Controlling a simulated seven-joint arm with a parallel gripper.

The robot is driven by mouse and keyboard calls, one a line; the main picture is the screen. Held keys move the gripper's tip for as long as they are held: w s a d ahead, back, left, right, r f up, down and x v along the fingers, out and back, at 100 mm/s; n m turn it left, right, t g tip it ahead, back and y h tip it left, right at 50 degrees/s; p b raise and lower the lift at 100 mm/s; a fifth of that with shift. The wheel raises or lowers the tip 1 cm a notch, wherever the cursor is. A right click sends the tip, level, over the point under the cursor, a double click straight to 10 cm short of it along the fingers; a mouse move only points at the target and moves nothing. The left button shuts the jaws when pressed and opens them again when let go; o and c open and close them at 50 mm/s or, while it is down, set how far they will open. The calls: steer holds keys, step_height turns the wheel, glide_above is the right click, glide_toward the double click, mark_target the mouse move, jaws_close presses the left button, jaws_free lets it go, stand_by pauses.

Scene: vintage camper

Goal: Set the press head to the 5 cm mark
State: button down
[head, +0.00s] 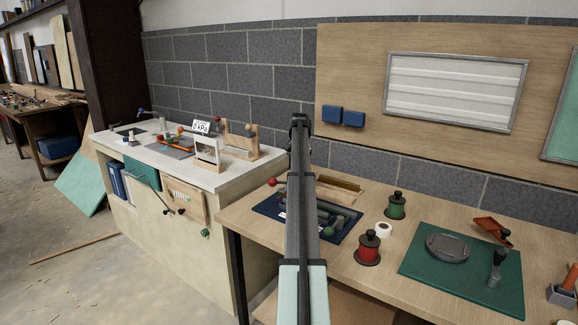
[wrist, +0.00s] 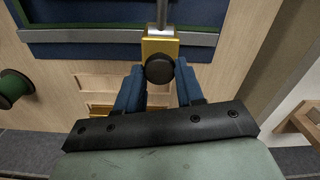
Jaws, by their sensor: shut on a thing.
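In the wrist view, my gripper (wrist: 158,80) has its two blue fingers closed on a round black knob (wrist: 159,69). The knob sits at the front of a gold block (wrist: 160,42), which looks like the press head. A metal rod (wrist: 162,12) runs from the block toward the top of the picture. A grey rail (wrist: 100,37) crosses behind the block. In the head view, the press parts lie around a dark blue base (head: 267,207) on the right-hand bench, partly behind my arm. My gripper is hidden there. No scale marks are readable in either view.
In the head view, a red spool (head: 368,248), a green spool (head: 396,207) and a white tape roll (head: 384,230) stand right of the press. A green mat (head: 420,280) with tools lies farther right. A wooden tray (head: 345,186) lies behind the press.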

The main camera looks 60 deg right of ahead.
steer(key=s, duration=0.3)
steer(key=c, duration=0.7)
jaws_free()
steer(key=shift+r, duration=0.1)
step_height(320, 180, up, 14)
steer(key=shift+f, duration=0.2)
